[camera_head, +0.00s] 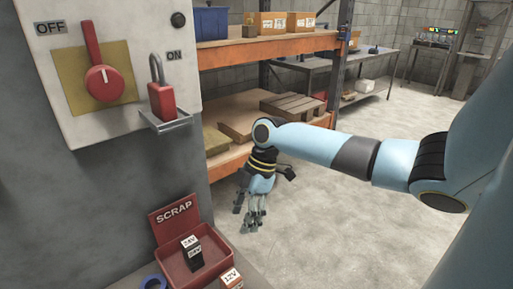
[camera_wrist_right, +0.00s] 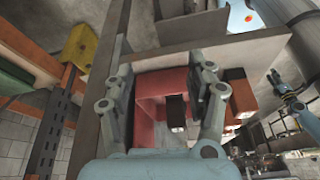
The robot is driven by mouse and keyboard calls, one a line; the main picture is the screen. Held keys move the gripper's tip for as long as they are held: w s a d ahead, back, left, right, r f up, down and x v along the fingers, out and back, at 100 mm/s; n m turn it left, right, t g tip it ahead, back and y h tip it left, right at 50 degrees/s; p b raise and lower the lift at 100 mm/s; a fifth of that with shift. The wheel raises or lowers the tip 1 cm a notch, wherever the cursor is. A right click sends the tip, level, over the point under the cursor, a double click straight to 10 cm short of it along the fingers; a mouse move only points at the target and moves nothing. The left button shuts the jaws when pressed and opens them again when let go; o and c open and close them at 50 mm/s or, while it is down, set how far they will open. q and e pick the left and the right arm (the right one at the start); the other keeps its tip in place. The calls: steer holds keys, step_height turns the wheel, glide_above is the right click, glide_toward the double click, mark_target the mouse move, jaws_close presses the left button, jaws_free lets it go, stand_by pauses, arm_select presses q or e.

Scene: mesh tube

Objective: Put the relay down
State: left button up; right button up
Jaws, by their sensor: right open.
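A dark relay labelled 24V (camera_head: 194,254) sits in the red scrap bin (camera_head: 160,215), whose back panel reads SCRAP. A brownish-orange relay labelled 12V (camera_head: 231,279) is beside the bin, at the bottom edge of the head view. My right gripper (camera_head: 249,226) is open and empty, fingers pointing down, apart from both relays. In the right wrist view, the red bin (camera_wrist_right: 150,88) and the dark relay (camera_wrist_right: 176,111) show between the open fingers. The brown relay (camera_wrist_right: 241,93) lies to the right. What seems to be my left gripper (camera_wrist_right: 291,99) is small there; its jaws are unclear.
A grey panel with a red OFF/ON switch (camera_head: 103,82) and a red padlock (camera_head: 162,101) is at upper left. A blue ring (camera_head: 153,282) is partly visible beside the bin. An orange-framed shelf (camera_head: 265,48) with boxes stands behind. The floor at right is open.

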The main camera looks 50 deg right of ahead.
steer(key=s+f+m+h, duration=0.2)
steer(key=s+f+m, duration=0.2)
steer(key=s+f, duration=0.5)
steer(key=s+f+m+h, duration=0.2)
steer(key=s+f+m, duration=0.35)
steer(key=f, duration=0.75)
steer(key=s+a+f+m, duration=0.1)
steer(key=s+a+f, duration=0.2)
steer(key=s, duration=0.4)
steer(key=s+a+f+m, duration=0.1)
steer(key=s+a+f, duration=0.2)
steer(key=s, duration=0.4)
steer(key=s+a+f+m, duration=0.1)
steer(key=s+a+f, duration=0.2)
steer(key=s, duration=0.4)
steer(key=shift+f+h, duration=0.3)
steer(key=shift+f, duration=0.2)
steer(key=shift+s+f, duration=0.1)
